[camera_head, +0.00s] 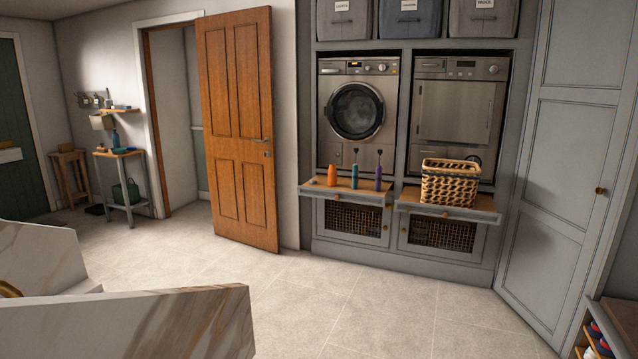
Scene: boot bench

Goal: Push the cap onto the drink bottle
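Three small bottles stand upright in a row on a pull-out wooden shelf (345,195) under the left-hand machine. They are an orange bottle (332,175), a teal bottle (354,177) and a purple bottle (378,178). The teal and purple ones have thin dark pieces at the top. The orange one shows no such dark top. A tiny pale item lies on the shelf left of the orange bottle; it is too small to tell whether it is a cap. Neither of my grippers is in view.
A wicker basket (450,183) stands on the right-hand pull-out shelf (474,213). An open wooden door (238,130) stands left of the machines. White marble-like panels (130,325) fill the lower left. The tiled floor (370,310) before the shelves is clear.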

